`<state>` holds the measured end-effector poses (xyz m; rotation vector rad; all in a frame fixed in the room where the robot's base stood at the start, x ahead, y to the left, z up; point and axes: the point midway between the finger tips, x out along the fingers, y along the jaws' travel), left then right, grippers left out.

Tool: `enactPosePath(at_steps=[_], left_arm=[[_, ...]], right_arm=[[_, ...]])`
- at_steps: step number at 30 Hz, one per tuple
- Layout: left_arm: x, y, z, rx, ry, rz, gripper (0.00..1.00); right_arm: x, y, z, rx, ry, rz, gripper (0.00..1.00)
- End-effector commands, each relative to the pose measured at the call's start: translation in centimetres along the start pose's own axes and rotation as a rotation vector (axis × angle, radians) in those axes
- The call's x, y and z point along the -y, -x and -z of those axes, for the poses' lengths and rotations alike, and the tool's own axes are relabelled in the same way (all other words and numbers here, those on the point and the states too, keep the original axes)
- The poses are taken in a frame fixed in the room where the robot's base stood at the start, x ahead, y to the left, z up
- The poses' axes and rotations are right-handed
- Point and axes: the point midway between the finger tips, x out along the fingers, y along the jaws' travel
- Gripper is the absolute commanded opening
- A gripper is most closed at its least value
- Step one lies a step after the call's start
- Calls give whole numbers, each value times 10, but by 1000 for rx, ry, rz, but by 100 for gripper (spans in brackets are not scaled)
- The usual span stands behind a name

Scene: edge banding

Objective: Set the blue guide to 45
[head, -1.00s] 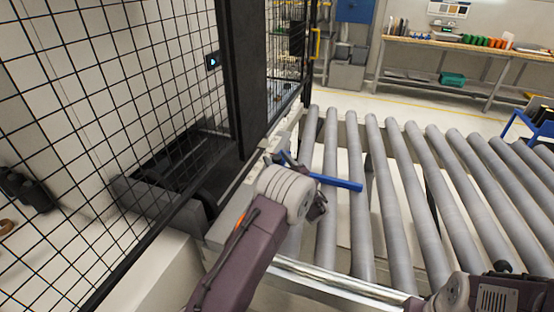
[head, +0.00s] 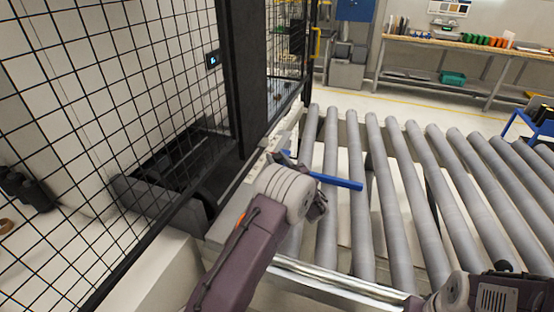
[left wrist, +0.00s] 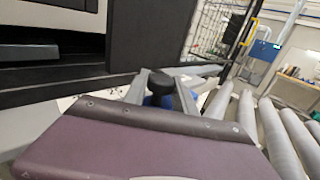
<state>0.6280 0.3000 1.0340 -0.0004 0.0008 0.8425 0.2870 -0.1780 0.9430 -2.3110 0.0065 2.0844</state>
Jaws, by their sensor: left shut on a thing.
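The blue guide (head: 338,181) is a flat blue bar lying out over the left rollers, its near end hidden behind my left wrist. In the head view my wrist hides most of that gripper. The angle scale for 45 cannot be read. My right gripper is out of sight.
Grey conveyor rollers (head: 402,210) fill the middle and right. A black mesh fence (head: 100,110) and a dark post (head: 242,75) stand close on the left. A small display (head: 213,60) is beside the post. A workbench (head: 470,48) stands at the back.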

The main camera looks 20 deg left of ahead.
Motion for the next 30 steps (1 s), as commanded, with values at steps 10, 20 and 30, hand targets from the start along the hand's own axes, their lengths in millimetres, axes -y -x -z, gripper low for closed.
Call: enactPosePath(at_steps=[10,20,30], left_arm=[[0,0,0,0,0,1,0],[0,0,0,0,0,1,0],[28,-28,6,5,8,-3,0]], right_arm=[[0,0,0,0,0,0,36],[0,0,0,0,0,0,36],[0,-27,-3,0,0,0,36]])
